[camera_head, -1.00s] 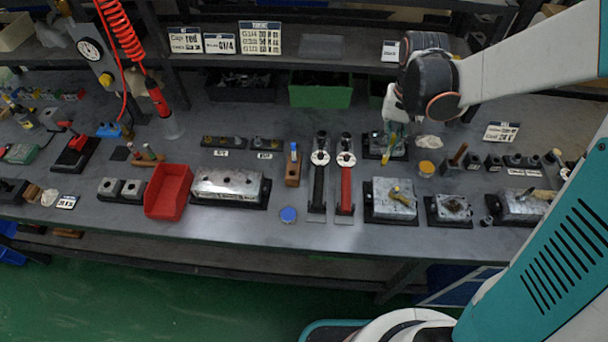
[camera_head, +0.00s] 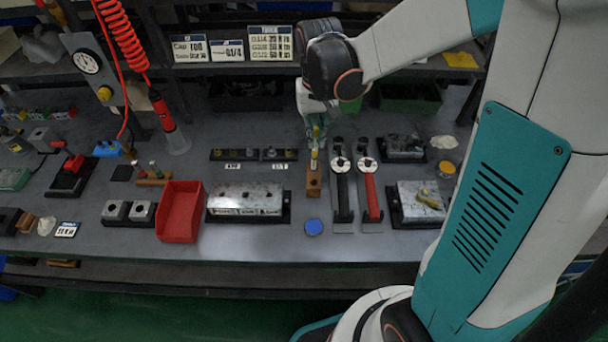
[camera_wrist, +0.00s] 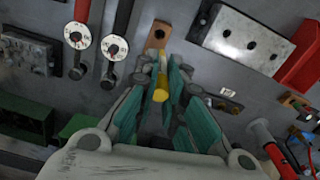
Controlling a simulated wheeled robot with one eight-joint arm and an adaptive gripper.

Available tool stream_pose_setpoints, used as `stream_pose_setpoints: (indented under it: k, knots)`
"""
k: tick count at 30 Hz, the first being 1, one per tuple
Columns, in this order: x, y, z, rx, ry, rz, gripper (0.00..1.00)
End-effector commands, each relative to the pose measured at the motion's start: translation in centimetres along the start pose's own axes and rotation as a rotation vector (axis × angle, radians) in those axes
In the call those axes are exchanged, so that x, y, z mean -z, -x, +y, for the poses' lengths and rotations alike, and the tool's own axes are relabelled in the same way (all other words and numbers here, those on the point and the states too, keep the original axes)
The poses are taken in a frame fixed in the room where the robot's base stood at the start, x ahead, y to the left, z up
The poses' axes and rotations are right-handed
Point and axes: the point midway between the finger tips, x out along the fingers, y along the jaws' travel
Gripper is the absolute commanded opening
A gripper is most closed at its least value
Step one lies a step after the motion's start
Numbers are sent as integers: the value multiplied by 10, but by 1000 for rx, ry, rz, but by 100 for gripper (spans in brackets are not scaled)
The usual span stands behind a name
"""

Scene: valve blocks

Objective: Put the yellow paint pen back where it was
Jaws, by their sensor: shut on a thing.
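My gripper (camera_head: 317,128) is shut on the yellow paint pen (camera_head: 314,158), which points down. In the head view the pen's lower end is just above or at the top of a small wooden block (camera_head: 313,184); I cannot tell whether it touches or is inside. In the wrist view the yellow pen (camera_wrist: 161,88) shows between the fingers (camera_wrist: 160,95), with the wooden block (camera_wrist: 157,42) just beyond. One dark hole shows in the block's far part; its near part is hidden by the pen and fingers.
Two round-headed tools, one black-handled (camera_head: 342,195) and one red-handled (camera_head: 373,195), lie close right of the block. A metal valve block (camera_head: 245,202) and red bin (camera_head: 181,212) are left.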

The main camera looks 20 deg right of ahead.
Motion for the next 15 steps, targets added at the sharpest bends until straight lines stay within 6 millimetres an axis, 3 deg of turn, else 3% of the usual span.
stream_pose_setpoints:
  k: [1,9,15]
  knots:
    - [1,-17,0,0,-1,0,0]
    - [1,-80,0,0,-2,0,0]
    - [1,-102,0,0,-2,0,0]
